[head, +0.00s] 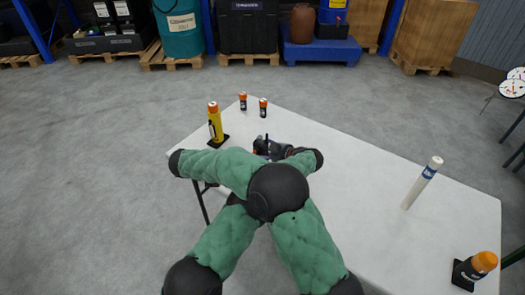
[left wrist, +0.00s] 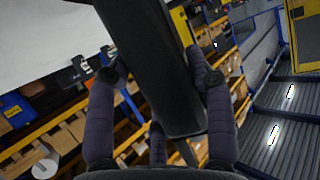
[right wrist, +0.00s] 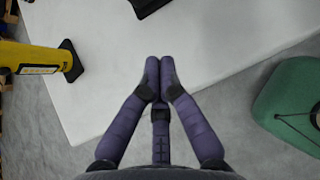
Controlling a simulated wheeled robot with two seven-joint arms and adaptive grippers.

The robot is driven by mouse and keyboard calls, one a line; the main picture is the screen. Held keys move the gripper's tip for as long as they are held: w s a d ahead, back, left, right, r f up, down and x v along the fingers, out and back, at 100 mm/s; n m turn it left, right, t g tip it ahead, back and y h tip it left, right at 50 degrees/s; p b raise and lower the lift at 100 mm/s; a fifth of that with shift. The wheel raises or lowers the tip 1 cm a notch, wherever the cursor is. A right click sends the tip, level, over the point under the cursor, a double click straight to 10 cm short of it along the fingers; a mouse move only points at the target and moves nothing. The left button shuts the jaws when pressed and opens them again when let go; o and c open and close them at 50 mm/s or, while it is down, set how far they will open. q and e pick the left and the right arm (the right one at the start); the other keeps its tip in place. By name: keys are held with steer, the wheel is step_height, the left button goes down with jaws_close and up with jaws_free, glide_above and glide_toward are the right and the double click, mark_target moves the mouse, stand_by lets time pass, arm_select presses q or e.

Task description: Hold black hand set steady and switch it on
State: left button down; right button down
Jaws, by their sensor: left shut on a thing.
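The black hand set (left wrist: 160,85) fills the middle of the left wrist view as a long dark body. My left gripper (left wrist: 158,60) is shut on it, with one finger on each side. In the head view the hand set shows small, with a thin upright stub (head: 267,139), over the far part of the white table. My arms hide much of it there. My right gripper (right wrist: 158,66) is shut with its fingertips together and nothing between them, above the table's edge. A dark piece at the top of the right wrist view (right wrist: 148,5) is cut off; I cannot tell what it is. No switch can be made out.
The white table (head: 350,200) holds a yellow torch-like thing (head: 215,122), two small orange-and-black cylinders (head: 243,101) (head: 263,107), a white tube (head: 423,182) and an orange-capped black can (head: 484,263). The middle right of the table is clear. Pallets and bins stand beyond.

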mark_target(255, 152)
steer(key=w+d, duration=0.6)
steer(key=shift+w+f, duration=0.2)
steer(key=shift+f, duration=0.05)
stand_by(0.3)
steer(key=shift+w, duration=0.1)
stand_by(1.2)
steer(key=shift+w+d, duration=0.2)
steer(key=shift+w, duration=0.05)
steer(key=shift+s, duration=0.1)
stand_by(0.4)
steer(key=shift+s+a, duration=0.25)
